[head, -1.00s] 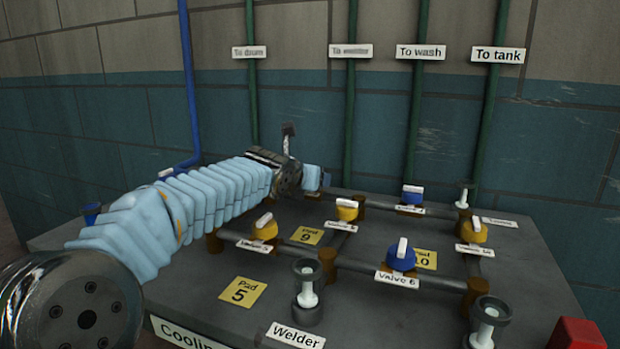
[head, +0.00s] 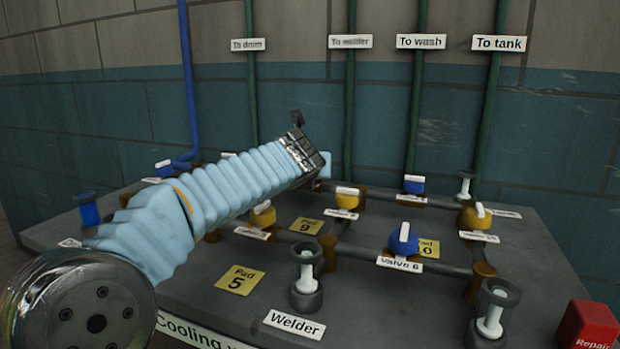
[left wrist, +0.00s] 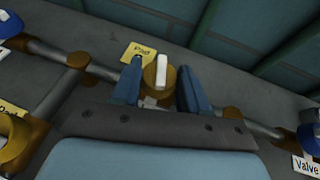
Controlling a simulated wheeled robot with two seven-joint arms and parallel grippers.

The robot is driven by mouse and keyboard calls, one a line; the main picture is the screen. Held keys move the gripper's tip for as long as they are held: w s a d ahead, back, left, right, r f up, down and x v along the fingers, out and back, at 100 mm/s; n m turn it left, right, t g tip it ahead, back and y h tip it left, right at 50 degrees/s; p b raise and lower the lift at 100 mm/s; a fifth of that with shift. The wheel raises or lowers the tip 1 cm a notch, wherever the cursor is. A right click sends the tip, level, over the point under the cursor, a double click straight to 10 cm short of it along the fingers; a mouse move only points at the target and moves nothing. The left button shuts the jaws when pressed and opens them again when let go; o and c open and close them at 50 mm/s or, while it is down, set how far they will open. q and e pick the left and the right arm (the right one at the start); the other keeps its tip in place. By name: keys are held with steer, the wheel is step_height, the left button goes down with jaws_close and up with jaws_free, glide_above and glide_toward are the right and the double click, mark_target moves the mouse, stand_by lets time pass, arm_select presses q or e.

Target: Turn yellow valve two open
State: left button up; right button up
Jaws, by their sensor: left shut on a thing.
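A yellow valve (left wrist: 153,88) with a white bar handle (left wrist: 162,64) sits between the two blue fingers of my left gripper (left wrist: 160,68) in the left wrist view. The jaws are shut on this valve, one finger on each side. Its label is mostly covered by the gripper, so I cannot read its number. In the head view my left gripper (head: 322,166) reaches to the back of the bench, and its own wrist hides the held valve. My right gripper is in neither view.
The grey bench (head: 190,300) carries pipes and other valves: yellow ones (head: 263,215) (head: 347,198) (head: 474,215) and blue ones (head: 403,240) (head: 414,185). Upright fittings (head: 306,282) (head: 491,318) stand at the front. A red box (head: 587,325) is at the right. The wall is close behind.

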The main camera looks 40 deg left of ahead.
arm_select(q)
steer(key=shift+w+d+f+n+g+y, duration=0.1)
steer(key=shift+d+f+n+g+y, duration=0.15)
steer(key=shift+n+y, duration=0.25)
steer(key=shift+r+n+g+y, duration=0.2)
steer(key=shift+n+g+y, duration=0.25)
steer(key=shift+n+y, duration=0.05)
steer(key=shift+w+r+n+g+y+p, duration=0.15)
steer(key=shift+n+g+y+p, duration=0.15)
steer(key=shift+n+g, duration=0.15)
steer(key=n+g+y+p, duration=0.1)
steer(key=p, duration=0.1)
steer(key=n+g+y+p, duration=0.1)
steer(key=n+g+p, duration=0.1)
steer(key=shift+w+d+r+n, duration=0.15)
steer(key=shift+d+r+n, duration=0.05)
steer(key=shift+n, duration=0.05)
steer(key=n+g+p, duration=0.1)
steer(key=n+g+y, duration=0.1)
steer(key=shift+w+f+g+y+p, duration=0.1)
steer(key=shift+f+g+y+p, duration=0.1)
steer(key=shift+g+y+p, duration=0.15)
steer(key=shift+f+n+g, duration=0.15)
steer(key=shift+n+g, duration=0.95)
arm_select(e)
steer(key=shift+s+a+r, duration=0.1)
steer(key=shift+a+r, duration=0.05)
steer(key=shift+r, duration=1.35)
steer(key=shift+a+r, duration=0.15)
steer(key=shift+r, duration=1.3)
